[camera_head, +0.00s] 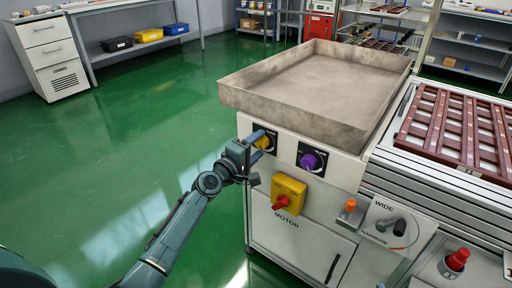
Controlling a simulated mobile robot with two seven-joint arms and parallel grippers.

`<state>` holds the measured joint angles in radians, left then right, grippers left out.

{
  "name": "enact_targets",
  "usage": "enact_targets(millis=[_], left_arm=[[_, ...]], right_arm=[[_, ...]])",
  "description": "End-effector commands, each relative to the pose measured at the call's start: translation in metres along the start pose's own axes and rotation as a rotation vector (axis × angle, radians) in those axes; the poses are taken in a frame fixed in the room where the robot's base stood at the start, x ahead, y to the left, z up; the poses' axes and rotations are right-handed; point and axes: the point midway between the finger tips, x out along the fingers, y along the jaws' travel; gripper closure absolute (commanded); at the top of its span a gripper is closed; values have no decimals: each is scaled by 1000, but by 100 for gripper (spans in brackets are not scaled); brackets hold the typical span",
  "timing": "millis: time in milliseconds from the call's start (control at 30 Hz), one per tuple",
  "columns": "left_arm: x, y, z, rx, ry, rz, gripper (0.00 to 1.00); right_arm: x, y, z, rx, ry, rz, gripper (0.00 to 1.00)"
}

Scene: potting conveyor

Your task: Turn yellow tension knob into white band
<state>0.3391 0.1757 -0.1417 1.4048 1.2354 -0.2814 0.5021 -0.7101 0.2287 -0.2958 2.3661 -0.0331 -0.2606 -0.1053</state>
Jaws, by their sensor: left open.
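The yellow tension knob (263,142) sits on a dark dial plate on the front of the white machine, left of a purple knob (309,161). My left gripper (251,152) is open right at the yellow knob, from its left side, and partly covers it and its dial. I cannot tell whether the fingers touch the knob. The white band on the dial and the knob's pointing direction cannot be made out. My right gripper is not in view.
Below the knobs are a yellow motor box with a red switch (281,202), an orange button (349,205), a WIDE/NARROW lever (389,224) and a red button (458,258). A grey tray (230,95) overhangs above. The green floor at left is clear.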

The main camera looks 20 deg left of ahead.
Motion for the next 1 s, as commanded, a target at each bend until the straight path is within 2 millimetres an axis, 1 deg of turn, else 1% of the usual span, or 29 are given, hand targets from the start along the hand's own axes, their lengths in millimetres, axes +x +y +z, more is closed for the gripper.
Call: enact_targets(millis=[167, 267, 367, 600, 700, 833, 1000], left_arm=[[-3, 0, 0, 1, 1, 0, 43], [-13, 0, -1, 1, 1, -1, 43], [-31, 1, -1, 2, 1, -2, 43], [-86, 0, 0, 2, 0, -3, 43], [-105, -1, 0, 1, 0, -3, 43], [-122, -1, 0, 2, 1, -2, 43], [-132, 0, 0, 0, 0, 0, 43]], right_arm=[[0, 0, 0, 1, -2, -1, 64], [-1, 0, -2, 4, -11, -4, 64], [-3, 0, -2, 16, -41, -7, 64], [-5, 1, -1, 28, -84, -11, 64], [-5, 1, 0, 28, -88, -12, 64], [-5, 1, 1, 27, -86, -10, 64], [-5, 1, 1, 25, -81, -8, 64]])
